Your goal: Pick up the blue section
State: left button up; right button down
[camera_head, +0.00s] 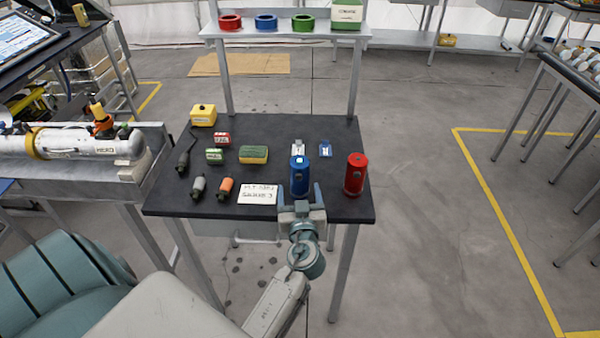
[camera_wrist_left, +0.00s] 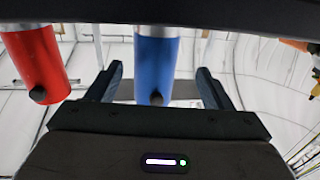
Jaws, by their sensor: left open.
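The blue section (camera_head: 300,178) is an upright blue cylinder with a light top, standing on the dark table near its front edge. My left gripper (camera_head: 299,194) is open at its near side, with one finger to each side of its lower part. In the left wrist view the blue section (camera_wrist_left: 156,65) shows between the two spread fingers (camera_wrist_left: 159,84), with a gap on both sides. How deep it sits between the fingertips I cannot tell. My right gripper is not in view.
A similar red cylinder (camera_head: 355,174) stands to the right on the table, and it also shows in the left wrist view (camera_wrist_left: 36,62). A white paper sign (camera_head: 258,194) lies to the left. Several small tools and boxes fill the table's left half. A shelf (camera_head: 280,32) holds tape rolls behind.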

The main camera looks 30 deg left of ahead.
pick_arm(q)
jog(key=shift+x, duration=1)
jog(key=p+x, duration=0.4)
jog(key=shift+w+d+r, duration=0.1)
jog(key=shift+w+r, duration=0.05)
jog(key=shift+w, duration=0.25)
jog(key=shift+w+a, duration=0.2)
jog(key=shift+f, duration=0.2)
jog(key=shift+r, duration=0.1)
jog(key=c, duration=1.4)
jog(key=shift+o, duration=0.2)
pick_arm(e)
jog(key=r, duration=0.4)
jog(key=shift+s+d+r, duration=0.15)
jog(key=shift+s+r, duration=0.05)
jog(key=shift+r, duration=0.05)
pick_arm(q)
jog(key=shift+r, duration=0.1)
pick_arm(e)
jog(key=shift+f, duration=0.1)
